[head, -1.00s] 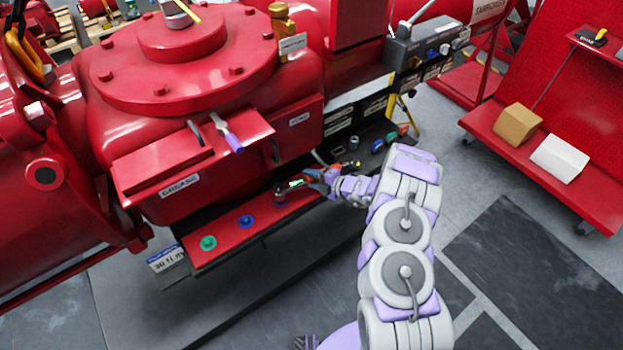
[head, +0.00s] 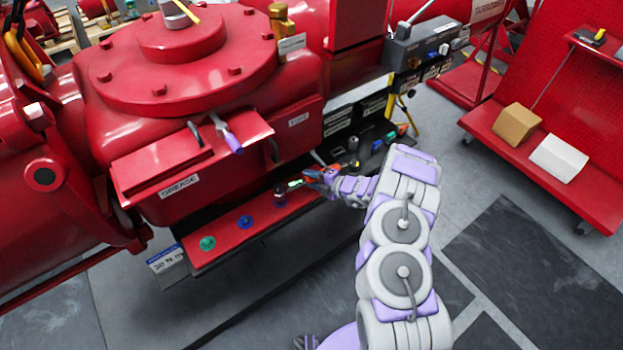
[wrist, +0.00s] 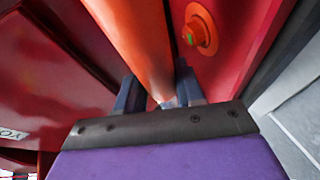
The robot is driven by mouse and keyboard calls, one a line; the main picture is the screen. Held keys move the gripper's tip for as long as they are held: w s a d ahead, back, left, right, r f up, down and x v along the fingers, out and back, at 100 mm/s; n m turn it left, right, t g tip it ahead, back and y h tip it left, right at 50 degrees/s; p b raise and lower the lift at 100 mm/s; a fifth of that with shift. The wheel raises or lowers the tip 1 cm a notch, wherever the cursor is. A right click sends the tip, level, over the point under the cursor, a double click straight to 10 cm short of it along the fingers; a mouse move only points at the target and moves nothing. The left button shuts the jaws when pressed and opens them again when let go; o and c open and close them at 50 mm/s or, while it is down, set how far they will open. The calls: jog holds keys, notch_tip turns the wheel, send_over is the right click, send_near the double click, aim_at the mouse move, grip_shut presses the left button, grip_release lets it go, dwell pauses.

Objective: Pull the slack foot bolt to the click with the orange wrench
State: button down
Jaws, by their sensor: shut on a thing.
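The orange wrench (head: 312,175) lies low along the red foot ledge (head: 226,233). Its handle (wrist: 138,38) fills the top middle of the wrist view and runs between my fingers. My gripper (head: 322,181) is shut on this handle; its two dark fingers (wrist: 160,92) sit on either side of it. A small lit green display (head: 296,184) shows near the wrench's head. The head end is at a dark bolt (head: 280,196) on the ledge; the exact fit is too small to tell. A blue bolt (head: 245,222) and a green bolt (head: 207,243) stand further left.
An orange round fitting (wrist: 200,28) with a green mark sits beside the handle. The red valve body (head: 170,130) overhangs the ledge. Open floor (head: 290,280) lies in front; a red cart (head: 545,150) stands right.

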jog(key=shift+f, duration=0.7)
dwell(0.3)
jog(key=shift+s+d+m+t+h, duration=0.3)
jog(key=shift+s+m+t+h, duration=0.2)
jog(key=shift+s+m+t, duration=0.2)
jog(key=shift+r, duration=0.1)
jog(key=shift+r+p, duration=0.35)
jog(key=shift+r, duration=2.05)
